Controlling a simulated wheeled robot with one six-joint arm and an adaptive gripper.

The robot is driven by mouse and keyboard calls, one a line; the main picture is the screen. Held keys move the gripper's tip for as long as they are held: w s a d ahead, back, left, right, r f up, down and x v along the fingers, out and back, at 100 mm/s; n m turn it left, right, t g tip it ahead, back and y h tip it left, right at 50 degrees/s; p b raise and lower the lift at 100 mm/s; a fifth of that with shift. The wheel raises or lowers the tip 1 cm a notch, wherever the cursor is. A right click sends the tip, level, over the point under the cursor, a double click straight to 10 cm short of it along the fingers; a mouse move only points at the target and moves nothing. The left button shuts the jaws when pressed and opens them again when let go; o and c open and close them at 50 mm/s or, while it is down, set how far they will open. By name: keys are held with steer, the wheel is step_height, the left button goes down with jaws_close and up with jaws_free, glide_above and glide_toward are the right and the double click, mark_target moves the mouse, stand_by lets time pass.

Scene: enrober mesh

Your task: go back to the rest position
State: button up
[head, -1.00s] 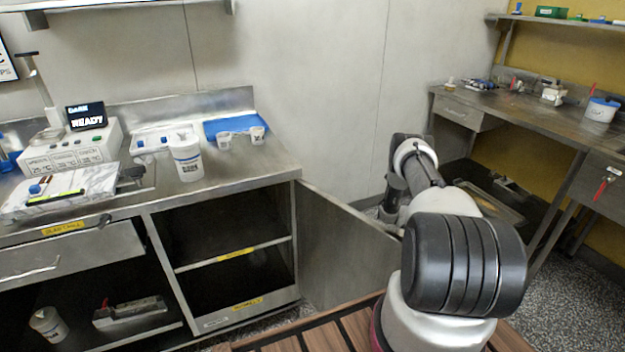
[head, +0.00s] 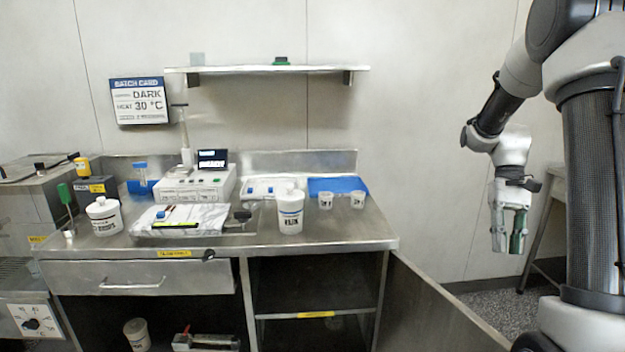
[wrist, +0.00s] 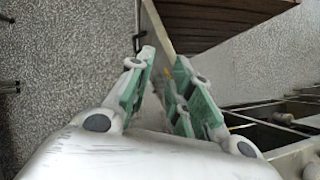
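My gripper (head: 508,240) hangs pointing down at the right of the head view, beside the bench and in front of the pale wall. In the wrist view its two green-padded fingers (wrist: 163,62) stand apart with a gap between the tips. Nothing is held between them. The arm is folded, with its upper links at the right edge of the head view.
The steel bench (head: 330,240) carries a white tub (head: 290,208), two small cups, a blue mat (head: 338,185) and a control box (head: 195,185). An open cabinet door (head: 435,310) juts out below my gripper. A wall shelf (head: 265,69) hangs above.

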steer(key=s+a+r+n+t+h, duration=0.1)
steer(key=s+a+r+t, duration=0.3)
steer(key=s, duration=0.3)
steer(key=s+a+r+n+t+h, duration=0.1)
steer(key=s+a+r+n+t, duration=0.1)
steer(key=s+a+r+t, duration=0.3)
steer(key=s+r+t, duration=0.1)
steer(key=s+r, duration=0.1)
steer(key=s, duration=0.1)
steer(key=shift+s+a+t, duration=0.15)
steer(key=shift+t, duration=0.15)
steer(key=shift+r, duration=0.1)
